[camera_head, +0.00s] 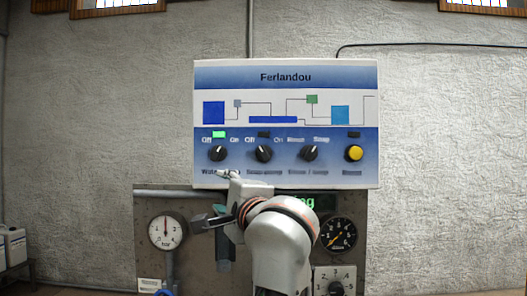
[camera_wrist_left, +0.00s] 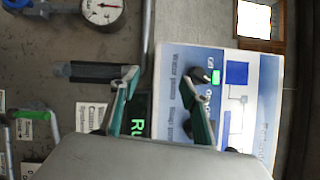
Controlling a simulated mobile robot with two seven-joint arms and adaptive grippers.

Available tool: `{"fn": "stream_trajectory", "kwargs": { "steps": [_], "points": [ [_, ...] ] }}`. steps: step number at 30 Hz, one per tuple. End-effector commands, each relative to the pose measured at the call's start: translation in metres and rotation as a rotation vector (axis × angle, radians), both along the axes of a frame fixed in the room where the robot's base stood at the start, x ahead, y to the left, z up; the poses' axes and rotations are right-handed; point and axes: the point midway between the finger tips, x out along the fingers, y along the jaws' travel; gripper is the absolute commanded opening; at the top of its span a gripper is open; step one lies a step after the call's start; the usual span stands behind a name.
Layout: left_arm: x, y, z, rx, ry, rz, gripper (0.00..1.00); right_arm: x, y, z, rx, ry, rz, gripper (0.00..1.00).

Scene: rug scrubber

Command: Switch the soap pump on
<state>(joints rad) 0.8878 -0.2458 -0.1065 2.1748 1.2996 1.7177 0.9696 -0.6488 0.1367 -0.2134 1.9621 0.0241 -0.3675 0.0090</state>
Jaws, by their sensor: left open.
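The white and blue "Ferlandou" control panel (camera_head: 285,180) hangs on the wall. The soap pump knob (camera_head: 263,154) is black, second from left, with a dark lamp (camera_head: 264,134) above it; its pointer seems to lean up-left, towards Off. In the left wrist view a dark knob (camera_wrist_left: 187,128), partly behind a finger, seems to be the same one. The water pump knob (camera_head: 218,153) is left of it, under a lit green lamp (camera_head: 219,134). My left gripper (camera_head: 212,198) is open and empty at the panel's lower left edge, below the knobs; its fingers also show in the wrist view (camera_wrist_left: 163,80). No knob is between them.
A yellow button (camera_head: 355,153) and a rinse/soap knob (camera_head: 309,153) are on the panel's right. Below is a grey board (camera_head: 145,265) with a white gauge (camera_head: 165,232), a black gauge (camera_head: 338,234) and a green display (camera_head: 318,203). My arm partly covers the board. White containers (camera_head: 14,248) stand far left.

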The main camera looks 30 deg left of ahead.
Motion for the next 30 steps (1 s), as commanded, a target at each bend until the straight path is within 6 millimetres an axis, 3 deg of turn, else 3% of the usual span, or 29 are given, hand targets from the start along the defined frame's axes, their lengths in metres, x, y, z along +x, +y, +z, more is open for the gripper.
{"fn": "stream_trajectory", "kwargs": {
  "steps": [1, 6, 11, 15, 30],
  "points": [
    [0.005, -0.012, 0.020, -0.105, -0.110, -0.094, 0.46, 0.000, 0.000, 0.003, -0.001, -0.001, 0.000, 0.29],
    [0.019, -0.060, 0.063, -0.372, -0.343, -0.366, 0.46, 0.001, -0.001, 0.006, -0.001, -0.003, 0.001, 0.29],
    [0.022, -0.086, 0.084, -0.480, -0.424, -0.489, 0.46, 0.001, -0.001, 0.007, -0.002, -0.003, 0.001, 0.29],
    [0.029, -0.085, 0.087, -0.494, -0.432, -0.505, 0.46, 0.001, -0.001, 0.008, -0.003, -0.004, 0.001, 0.29],
    [0.084, -0.051, 0.086, -0.491, -0.429, -0.501, 0.46, 0.002, -0.002, 0.017, -0.004, -0.005, 0.002, 0.29]
  ]
}}
